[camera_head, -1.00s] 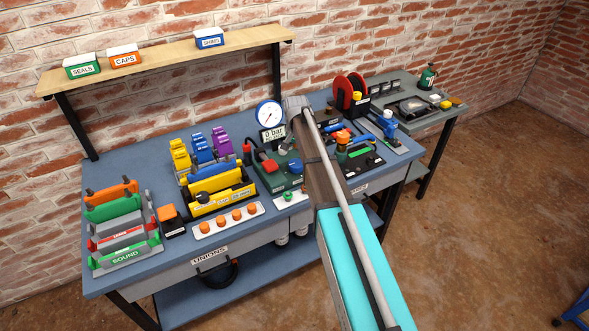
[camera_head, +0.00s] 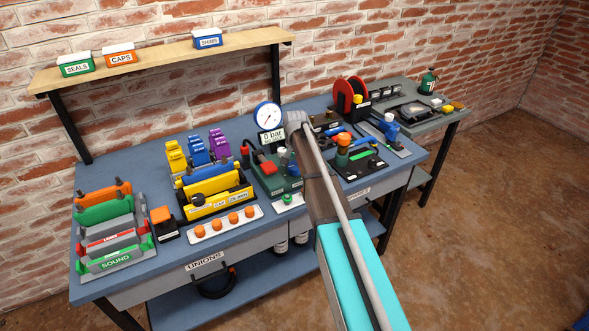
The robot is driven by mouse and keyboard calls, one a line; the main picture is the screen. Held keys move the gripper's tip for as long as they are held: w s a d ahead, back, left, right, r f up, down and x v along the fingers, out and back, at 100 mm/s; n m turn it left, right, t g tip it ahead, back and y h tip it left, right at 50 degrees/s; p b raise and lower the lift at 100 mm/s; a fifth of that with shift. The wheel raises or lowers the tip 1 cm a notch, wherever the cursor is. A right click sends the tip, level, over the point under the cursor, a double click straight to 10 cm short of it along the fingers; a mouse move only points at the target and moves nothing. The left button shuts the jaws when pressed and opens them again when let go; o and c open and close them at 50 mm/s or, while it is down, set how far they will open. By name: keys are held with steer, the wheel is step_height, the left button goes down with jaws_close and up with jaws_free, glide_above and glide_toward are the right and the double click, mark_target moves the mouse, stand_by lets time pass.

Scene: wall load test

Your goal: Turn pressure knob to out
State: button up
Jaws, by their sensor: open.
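A round white pressure gauge (camera_head: 267,116) with a blue rim stands at the back of the bench. A display (camera_head: 271,136) below it reads 0 bar. In front is a green test unit (camera_head: 272,180) with a red block (camera_head: 269,168) on top and a blue part at its right edge, partly behind my arm. A small green knob (camera_head: 287,199) sits on a white plate in front of the unit. I cannot tell which part is the pressure knob; no "out" mark is readable. My arm reaches over the bench beside the unit.
Left of the unit stand a yellow tray (camera_head: 215,204), a strip of orange knobs (camera_head: 211,230) and a rack (camera_head: 114,247) marked SOUND. Right of my arm are an orange-topped valve (camera_head: 343,141) and red reels (camera_head: 348,92). A shelf (camera_head: 160,64) runs above.

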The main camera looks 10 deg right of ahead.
steer(key=c, duration=0.8)
steer(key=shift+a, duration=0.25)
steer(key=shift+c, duration=0.7)
steer(key=shift+d, duration=0.2)
